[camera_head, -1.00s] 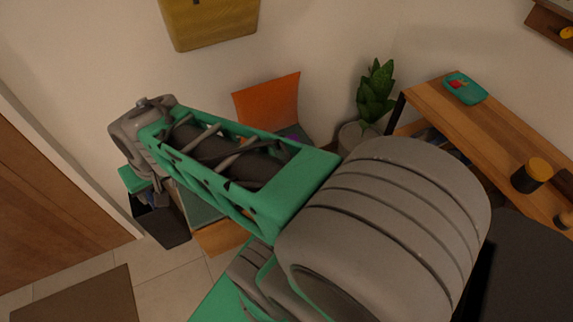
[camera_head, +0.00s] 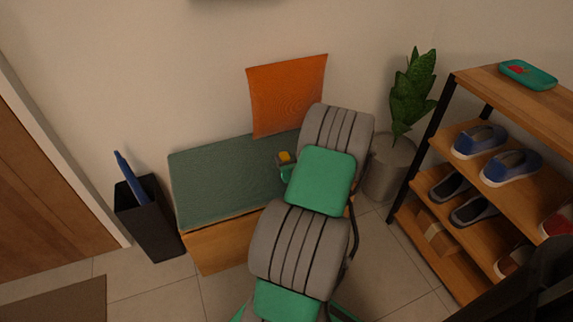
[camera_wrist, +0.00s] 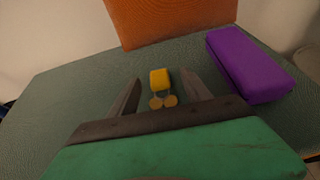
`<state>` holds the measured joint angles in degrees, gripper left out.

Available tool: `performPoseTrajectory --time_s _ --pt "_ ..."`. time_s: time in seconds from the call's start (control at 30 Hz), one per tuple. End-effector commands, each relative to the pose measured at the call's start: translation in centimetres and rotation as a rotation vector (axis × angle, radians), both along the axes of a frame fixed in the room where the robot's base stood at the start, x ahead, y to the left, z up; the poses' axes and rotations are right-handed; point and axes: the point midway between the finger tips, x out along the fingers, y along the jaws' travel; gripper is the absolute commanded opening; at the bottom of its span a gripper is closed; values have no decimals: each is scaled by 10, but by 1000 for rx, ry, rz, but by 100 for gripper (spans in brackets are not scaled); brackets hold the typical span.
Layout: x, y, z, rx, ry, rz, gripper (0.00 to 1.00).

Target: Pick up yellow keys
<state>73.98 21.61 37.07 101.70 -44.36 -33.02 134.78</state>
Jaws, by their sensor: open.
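The yellow keys (camera_wrist: 160,79) lie on the green bench cushion (camera_wrist: 70,85) in the wrist view, with a yellow block-shaped head and two round tan parts nearer my gripper. My gripper (camera_wrist: 158,86) is open, with one finger on each side of the keys and nothing held. I cannot tell whether the fingers touch the cushion. In the head view the yellow part (camera_head: 285,157) shows just left of my arm, on the cushion (camera_head: 222,182). My arm hides most of my gripper there.
A purple case (camera_wrist: 248,64) lies right of the keys. An orange pillow (camera_wrist: 172,20) leans on the wall behind. A black bin (camera_head: 148,218) with a blue umbrella stands left of the bench. A potted plant (camera_head: 388,165) and a shoe rack (camera_head: 480,165) stand right.

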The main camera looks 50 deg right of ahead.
Motion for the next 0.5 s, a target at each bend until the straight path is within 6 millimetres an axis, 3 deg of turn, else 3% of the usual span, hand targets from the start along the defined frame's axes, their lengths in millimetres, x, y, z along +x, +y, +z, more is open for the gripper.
performPoseTrajectory --time_s 0.03,0.17,0.4,0.5 --pt "10 -2 -11 -2 0 5 56" --pt "22 -12 -14 -2 1 3 56" --pt "23 -14 -12 -2 2 1 56" --pt "23 -14 -12 -2 2 1 47"
